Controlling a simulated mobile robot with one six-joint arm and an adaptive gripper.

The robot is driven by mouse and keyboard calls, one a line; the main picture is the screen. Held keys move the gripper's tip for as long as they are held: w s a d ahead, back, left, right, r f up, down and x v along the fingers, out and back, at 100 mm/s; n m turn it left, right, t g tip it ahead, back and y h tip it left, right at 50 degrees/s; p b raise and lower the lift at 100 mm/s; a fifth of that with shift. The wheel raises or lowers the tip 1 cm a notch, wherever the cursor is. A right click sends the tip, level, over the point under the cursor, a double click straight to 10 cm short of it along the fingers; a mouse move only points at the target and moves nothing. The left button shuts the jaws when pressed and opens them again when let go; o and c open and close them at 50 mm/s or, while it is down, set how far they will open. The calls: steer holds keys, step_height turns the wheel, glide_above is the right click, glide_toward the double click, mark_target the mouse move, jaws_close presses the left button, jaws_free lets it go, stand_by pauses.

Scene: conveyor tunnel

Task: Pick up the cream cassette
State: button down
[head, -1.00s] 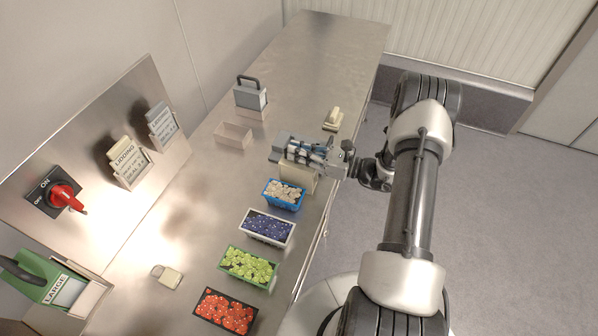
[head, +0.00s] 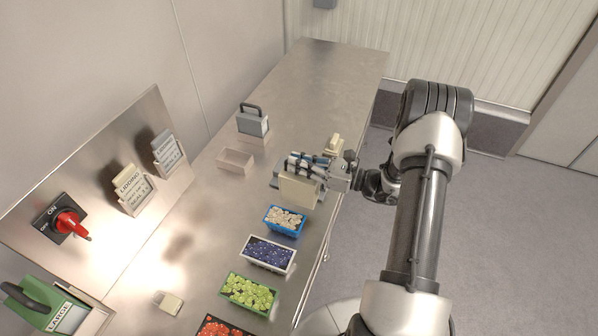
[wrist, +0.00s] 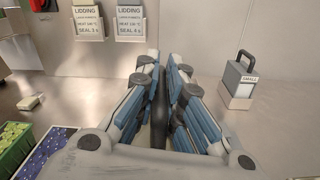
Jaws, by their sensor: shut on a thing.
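The cream cassette (head: 298,190) hangs below my gripper (head: 302,166) in the head view, its pale side showing under the fingers. My gripper is shut on its dark handle (wrist: 158,112), which stands between the blue-padded fingers in the wrist view. The cassette seems to be a little above the steel bench (head: 318,80), behind the blue tray of pale pieces (head: 285,221). My fingers hide its top, and its body is largely hidden in the wrist view.
A grey cassette (head: 252,123) stands in a holder at the back. An empty pale tray (head: 236,160) is left of my gripper. Punnets of blue (head: 268,254) and green (head: 248,292) fruit line the front edge. A small cream item (head: 334,143) sits just behind my gripper.

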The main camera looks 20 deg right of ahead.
step_height(320, 180, up, 13)
steer(key=p, duration=0.3)
steer(key=shift+r, duration=0.15)
steer(key=c, duration=2.3)
jaws_free()
jaws_close()
